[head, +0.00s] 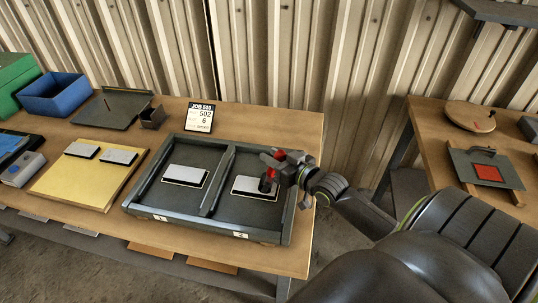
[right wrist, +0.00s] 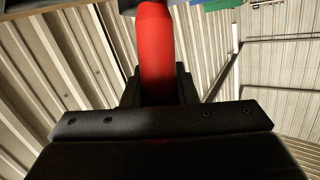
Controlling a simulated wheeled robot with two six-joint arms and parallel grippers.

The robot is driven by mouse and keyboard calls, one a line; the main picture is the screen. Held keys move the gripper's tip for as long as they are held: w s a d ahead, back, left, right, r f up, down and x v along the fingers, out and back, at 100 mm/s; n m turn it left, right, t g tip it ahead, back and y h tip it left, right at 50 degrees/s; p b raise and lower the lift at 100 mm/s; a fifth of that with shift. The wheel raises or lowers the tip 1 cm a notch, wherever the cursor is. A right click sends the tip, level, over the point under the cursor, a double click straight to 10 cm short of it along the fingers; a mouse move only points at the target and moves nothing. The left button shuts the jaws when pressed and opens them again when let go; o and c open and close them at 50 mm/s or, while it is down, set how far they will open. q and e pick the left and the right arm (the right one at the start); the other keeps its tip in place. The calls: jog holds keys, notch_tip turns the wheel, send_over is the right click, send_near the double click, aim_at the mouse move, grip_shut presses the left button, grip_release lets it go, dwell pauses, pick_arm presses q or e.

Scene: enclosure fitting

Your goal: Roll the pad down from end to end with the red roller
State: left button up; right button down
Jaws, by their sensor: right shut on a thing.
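My right gripper (head: 290,168) is shut on the red roller (head: 271,166), over compartment 2 of the dark two-part tray (head: 205,222). The red handle also shows in the right wrist view (right wrist: 156,50), upright between the fingers. The roller's dark lower end (head: 265,185) is at the right part of the pale pad (head: 246,188) in compartment 2; I cannot tell whether it touches. Another pale pad (head: 185,174) lies in compartment 1. My left gripper is not in view.
A yellow board (head: 70,190) with two pale pieces lies left of the tray. A job card (head: 200,117) stands behind the tray. Blue (head: 53,92) and green (head: 10,80) boxes are at the far left. A second table (head: 430,135) is at the right, past a gap.

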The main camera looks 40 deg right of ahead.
aim_at(284, 150)
jog(key=shift+s+d, duration=0.1)
jog(key=shift+s, duration=0.05)
jog(key=shift+s+d+f, duration=0.15)
jog(key=shift+s+d, duration=0.7)
jog(key=shift+s, duration=0.2)
notch_tip(284, 150, up, 7)
jog(key=p, duration=0.7)
jog(key=shift+w, duration=0.1)
dwell(0.5)
